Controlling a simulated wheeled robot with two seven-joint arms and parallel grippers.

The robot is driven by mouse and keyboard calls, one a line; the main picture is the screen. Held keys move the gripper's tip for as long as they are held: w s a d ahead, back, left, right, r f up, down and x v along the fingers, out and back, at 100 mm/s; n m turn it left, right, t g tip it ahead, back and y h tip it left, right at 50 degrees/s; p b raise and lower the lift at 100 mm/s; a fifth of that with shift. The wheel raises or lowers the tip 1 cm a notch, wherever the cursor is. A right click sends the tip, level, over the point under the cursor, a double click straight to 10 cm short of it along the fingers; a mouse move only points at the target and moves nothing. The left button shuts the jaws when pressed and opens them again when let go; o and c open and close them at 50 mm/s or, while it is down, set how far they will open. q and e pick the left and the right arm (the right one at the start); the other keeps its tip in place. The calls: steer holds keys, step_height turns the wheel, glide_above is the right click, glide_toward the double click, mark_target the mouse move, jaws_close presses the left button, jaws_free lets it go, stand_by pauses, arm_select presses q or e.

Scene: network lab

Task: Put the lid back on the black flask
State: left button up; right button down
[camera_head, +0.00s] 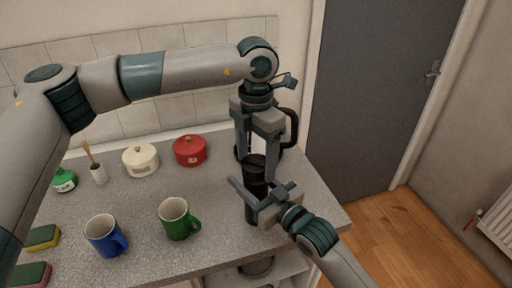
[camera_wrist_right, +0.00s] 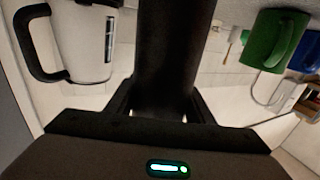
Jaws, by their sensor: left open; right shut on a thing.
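The black flask (camera_head: 254,207) stands upright near the right end of the counter. My right gripper (camera_head: 252,183) is shut on its body from the front right. In the right wrist view the flask (camera_wrist_right: 172,45) rises as a dark column between the fingers. My left gripper (camera_head: 257,168) points down over the flask's top, open, with one finger on each side of it. The flask's dark top (camera_head: 256,160) shows between these fingers. I cannot tell a separate lid from the flask there.
A white kettle with a black handle (camera_head: 293,125) stands close behind the flask; it also shows in the wrist view (camera_wrist_right: 85,42). A green mug (camera_head: 175,219), blue mug (camera_head: 103,236), red pot (camera_head: 190,152) and cream pot (camera_head: 140,161) stand to the left.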

arm_select(q)
steer(key=shift+f, duration=0.4)
steer(key=c, duration=1.1)
steer(key=m, duration=0.4)
steer(key=shift+m, duration=0.4)
steer(key=o, duration=1.2)
steer(key=shift+r, duration=2.3)
